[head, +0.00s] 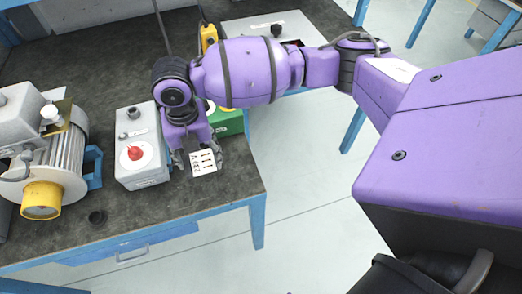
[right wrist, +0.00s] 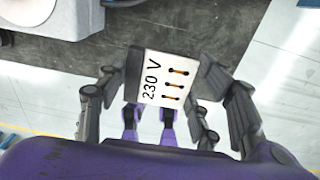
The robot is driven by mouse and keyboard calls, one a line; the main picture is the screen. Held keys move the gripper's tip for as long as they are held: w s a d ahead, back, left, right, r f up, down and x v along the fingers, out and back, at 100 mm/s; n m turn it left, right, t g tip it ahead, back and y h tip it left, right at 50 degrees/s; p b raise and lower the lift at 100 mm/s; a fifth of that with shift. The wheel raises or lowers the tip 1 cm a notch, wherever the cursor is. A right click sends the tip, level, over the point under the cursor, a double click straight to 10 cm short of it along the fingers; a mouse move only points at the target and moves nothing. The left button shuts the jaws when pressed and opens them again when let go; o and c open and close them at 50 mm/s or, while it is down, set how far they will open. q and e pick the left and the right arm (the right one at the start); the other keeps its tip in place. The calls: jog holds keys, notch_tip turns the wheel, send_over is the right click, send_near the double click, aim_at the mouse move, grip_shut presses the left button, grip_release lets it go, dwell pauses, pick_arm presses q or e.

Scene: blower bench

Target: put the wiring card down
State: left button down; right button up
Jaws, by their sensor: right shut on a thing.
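The wiring card (head: 203,163) is a small white card with several dark-ended orange marks and the print "230 V", which reads clearly in the right wrist view (right wrist: 165,82). My right gripper (head: 194,158) is shut on it, with fingers on both sides of the card in the right wrist view (right wrist: 172,88). The card is near the front right corner of the bench (head: 225,186). I cannot tell how high it is above the bench top. My left gripper is not in view.
A grey switch box (head: 146,172) with a red knob stands just left of the card. A green box (head: 228,122) is partly hidden behind my right arm. A blower motor (head: 68,150) stands at the left, and a small black ring (head: 97,217) lies near the front edge.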

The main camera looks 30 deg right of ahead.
jog(key=d+f, duration=0.2)
jog(key=w+d+f, duration=0.1)
jog(key=d+f, duration=0.2)
jog(key=shift+w+f, duration=0.1)
jog(key=shift+f, duration=0.25)
jog(key=shift+w+d+f, duration=0.1)
jog(key=shift+f, duration=1.6)
jog(key=shift+f, duration=0.1)
jog(key=o, duration=0.9)
jog(key=shift+o, duration=0.2)
notch_tip(320, 180, up, 12)
jog(key=shift+d, duration=0.15)
